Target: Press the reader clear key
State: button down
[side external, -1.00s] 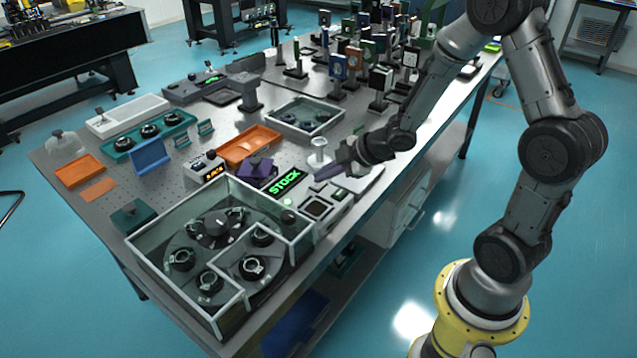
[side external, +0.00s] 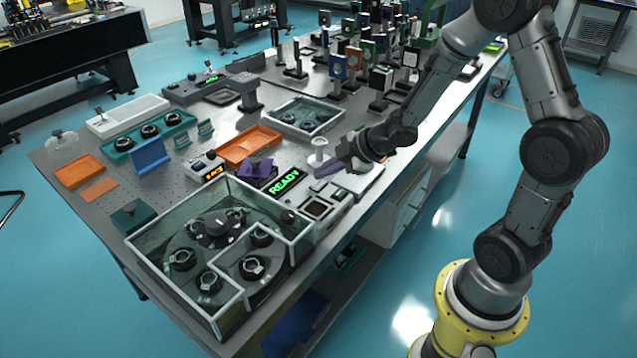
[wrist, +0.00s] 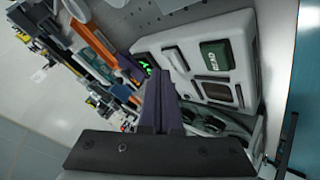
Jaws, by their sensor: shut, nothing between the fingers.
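The reader (side external: 305,220) is a pale panel at the near edge of the table, beside a dark display (side external: 284,183) with green letters reading READY. It has a dark square window (side external: 318,208) and a small green key (side external: 339,194). In the wrist view the pale panel (wrist: 200,80) shows a green key (wrist: 215,55) with white lettering that I cannot read surely, and dark inset patches. My gripper (side external: 320,171) is shut and empty, its purple fingers just above the panel and apart from the green key. In the wrist view the fingertips (wrist: 158,78) hide part of the panel.
A glass-walled carousel (side external: 215,255) stands to the left of the reader. A purple block (side external: 257,168) and an orange tray (side external: 249,145) lie behind the display. A small white pedestal (side external: 318,155) stands just behind my fingers. Upright optics mounts crowd the table's far end.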

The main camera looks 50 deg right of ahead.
jog(key=shift+r, duration=0.15)
jog(key=shift+r, duration=2.45)
jog(key=shift+a, duration=0.1)
notch_tip(320, 180, up, 9)
jog(key=t, duration=0.2)
send_over(323, 184)
jog(key=a, duration=0.4)
jog(key=s+d+r+m+t+h, duration=0.2)
jog(key=s+r+m+h, duration=0.25)
jog(key=s+r, duration=0.35)
jog(key=s+a+f+m+g+y, duration=0.1)
jog(key=s+a+f+m+g, duration=0.1)
jog(key=s, duration=0.6)
jog(key=s+a+f+m+g+y, duration=0.1)
jog(key=s+a+f+m+g, duration=0.1)
jog(key=s+f+m+g, duration=0.3)
jog(key=s, duration=0.3)
